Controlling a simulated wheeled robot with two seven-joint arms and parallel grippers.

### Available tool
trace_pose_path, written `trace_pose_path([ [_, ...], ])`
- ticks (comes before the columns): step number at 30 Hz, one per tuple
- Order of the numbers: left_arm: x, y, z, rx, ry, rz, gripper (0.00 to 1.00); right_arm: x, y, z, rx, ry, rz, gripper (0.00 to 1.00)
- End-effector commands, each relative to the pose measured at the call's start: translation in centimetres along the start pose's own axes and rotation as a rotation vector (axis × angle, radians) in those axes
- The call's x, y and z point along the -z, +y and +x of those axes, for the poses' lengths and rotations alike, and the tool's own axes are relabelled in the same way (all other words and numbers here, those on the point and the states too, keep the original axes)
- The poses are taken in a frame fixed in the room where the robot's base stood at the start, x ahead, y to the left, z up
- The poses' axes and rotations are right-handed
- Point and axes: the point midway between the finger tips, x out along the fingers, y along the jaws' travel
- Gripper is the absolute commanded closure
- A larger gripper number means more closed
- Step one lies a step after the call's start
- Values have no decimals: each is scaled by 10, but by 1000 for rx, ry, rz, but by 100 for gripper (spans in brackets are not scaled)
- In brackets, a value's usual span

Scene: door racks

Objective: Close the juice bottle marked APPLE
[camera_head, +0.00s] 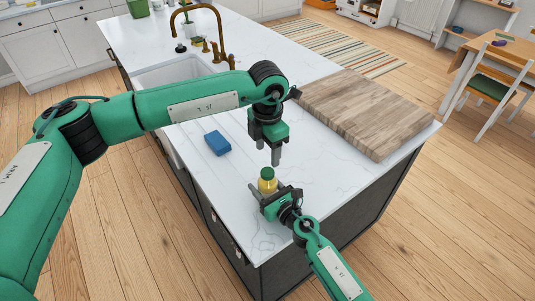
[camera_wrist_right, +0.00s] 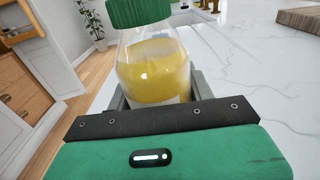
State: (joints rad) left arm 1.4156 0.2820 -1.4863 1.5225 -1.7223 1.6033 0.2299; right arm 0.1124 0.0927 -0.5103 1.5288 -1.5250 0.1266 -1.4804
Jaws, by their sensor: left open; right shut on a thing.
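The juice bottle (camera_head: 267,186) stands upright on the white counter near its front corner, with yellow juice inside. It also shows in the right wrist view (camera_wrist_right: 152,68). A green cap (camera_head: 267,173) sits on its top and is cut off at the upper edge of the right wrist view (camera_wrist_right: 138,12). I cannot tell how tight the cap is, and no APPLE marking is readable. My right gripper (camera_head: 269,193) is shut around the bottle's body, below the cap. My left gripper (camera_head: 269,156) is open, pointing down just above the cap, apart from it.
A blue sponge (camera_head: 217,142) lies on the counter to the left. A wooden board (camera_head: 365,110) covers the counter's right part. A sink (camera_head: 175,72) with a brass faucet (camera_head: 221,30) is farther back. The counter around the bottle is clear.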

Motion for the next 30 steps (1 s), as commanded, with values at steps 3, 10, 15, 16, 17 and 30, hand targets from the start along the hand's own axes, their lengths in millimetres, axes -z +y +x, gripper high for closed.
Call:
trace_pose_path([
  [3,0,0,-6,0,0,-49,45,0,0,0,0,0,0,100],
  [10,0,0,-6,1,1,-61,45,0,0,0,0,0,0,100],
  [15,0,0,-4,1,1,-61,45,0,0,0,0,0,0,100],
  [16,0,0,-2,1,2,-61,45,0,0,0,0,0,0,100],
  [17,0,0,1,1,2,-61,45,0,0,0,0,0,0,100],
  [30,0,0,63,1,2,-60,45,0,0,0,0,0,0,100],
])
